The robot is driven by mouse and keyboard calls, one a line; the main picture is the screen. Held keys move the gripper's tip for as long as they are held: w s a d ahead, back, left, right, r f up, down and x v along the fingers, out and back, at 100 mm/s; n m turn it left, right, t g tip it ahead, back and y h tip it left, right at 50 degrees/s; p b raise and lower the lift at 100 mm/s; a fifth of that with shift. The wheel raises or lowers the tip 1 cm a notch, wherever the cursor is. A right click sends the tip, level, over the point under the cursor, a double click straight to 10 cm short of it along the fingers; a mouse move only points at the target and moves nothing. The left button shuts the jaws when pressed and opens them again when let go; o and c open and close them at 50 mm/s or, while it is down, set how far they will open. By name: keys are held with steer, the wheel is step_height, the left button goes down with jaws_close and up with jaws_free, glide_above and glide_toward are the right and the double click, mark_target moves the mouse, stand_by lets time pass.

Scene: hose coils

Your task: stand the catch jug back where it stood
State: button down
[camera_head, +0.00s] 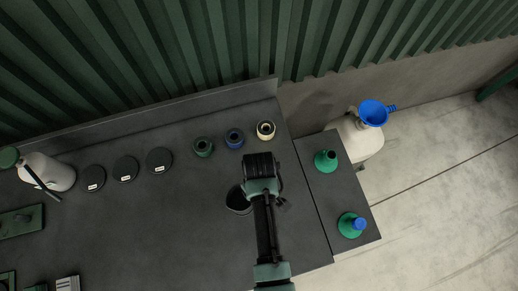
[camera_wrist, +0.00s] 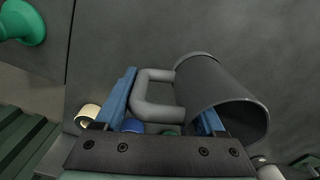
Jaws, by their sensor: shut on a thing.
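The catch jug is a dark grey cylinder with a thick looped handle. In the head view the jug (camera_head: 238,201) shows its round dark mouth just left of my gripper (camera_head: 251,193), partly hidden by it. In the wrist view the jug (camera_wrist: 222,88) is at the right, its open mouth towards the bottom of the picture and its handle on the left, between the blue fingers. My gripper (camera_wrist: 165,100) is shut on the jug at the handle. Whether the jug's base touches the bench is hidden.
Green (camera_head: 203,147), blue (camera_head: 234,138) and cream (camera_head: 265,130) rings stand behind the jug on the dark bench (camera_head: 170,230). Three black discs (camera_head: 126,169) lie farther left. The bench left of the jug is clear.

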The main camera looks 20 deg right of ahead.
steer(key=shift+w+f+b, duration=0.1)
steer(key=shift+f+b, duration=1.65)
steer(key=shift+f, duration=0.9)
steer(key=shift+f, duration=0.65)
jaws_free()
stand_by(0.4)
steer(key=shift+r, duration=0.1)
steer(key=shift+r+p, duration=3.95)
steer(key=shift+p, duration=0.05)
step_height(320, 180, up, 13)
steer(key=shift+f+b, duration=0.1)
steer(key=shift+b, duration=0.55)
